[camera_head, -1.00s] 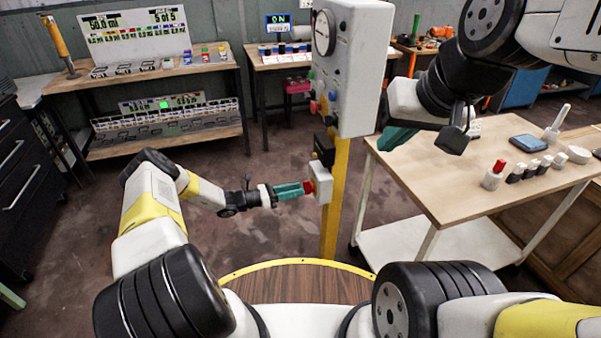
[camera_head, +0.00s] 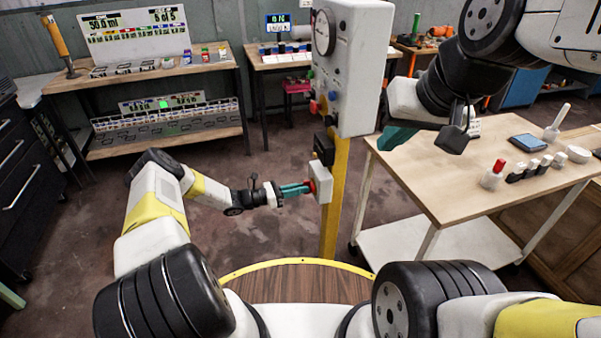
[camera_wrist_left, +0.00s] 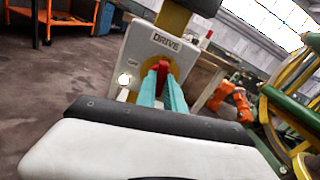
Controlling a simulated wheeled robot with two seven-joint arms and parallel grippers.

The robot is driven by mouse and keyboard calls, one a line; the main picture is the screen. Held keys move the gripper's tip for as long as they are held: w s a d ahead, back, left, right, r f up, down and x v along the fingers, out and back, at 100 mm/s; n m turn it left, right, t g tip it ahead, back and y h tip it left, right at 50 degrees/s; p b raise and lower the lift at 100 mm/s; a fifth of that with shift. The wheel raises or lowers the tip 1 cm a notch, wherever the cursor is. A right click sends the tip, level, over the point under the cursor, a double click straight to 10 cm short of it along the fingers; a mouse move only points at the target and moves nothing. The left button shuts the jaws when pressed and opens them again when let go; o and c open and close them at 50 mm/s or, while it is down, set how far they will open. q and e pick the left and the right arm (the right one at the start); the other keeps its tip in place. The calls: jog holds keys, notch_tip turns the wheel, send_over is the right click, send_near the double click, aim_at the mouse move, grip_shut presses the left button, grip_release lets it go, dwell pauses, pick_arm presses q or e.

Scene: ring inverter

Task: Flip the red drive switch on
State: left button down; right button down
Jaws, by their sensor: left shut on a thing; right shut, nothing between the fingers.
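The red drive switch (camera_wrist_left: 163,67) sits on a light grey box marked DRIVE (camera_wrist_left: 138,50) in the left wrist view. In the head view this box (camera_head: 322,183) is fixed to the yellow post (camera_head: 333,225). My left gripper (camera_head: 303,187) reaches it from the left, its teal fingers shut on the red switch. In the left wrist view the fingers (camera_wrist_left: 163,88) close around the switch, hiding its lower part. A round white light (camera_wrist_left: 124,79) shows on the box, left of the switch. My right gripper (camera_head: 393,140) is shut and empty above the wooden table.
A grey cabinet with a dial (camera_head: 345,70) stands on the post above the drive box. Shelves (camera_head: 150,80) stand at the back left. Floor left of the post is clear.

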pick_arm(q)
jog(key=shift+m, duration=1.2)
jog(key=c, duration=1.4)
grip_release()
jog(key=shift+c, duration=0.2)
jog(key=shift+a, duration=0.15)
jog(key=v, duration=0.7)
jog(key=shift+s+a, duration=0.15)
jog(key=shift+a, duration=0.1)
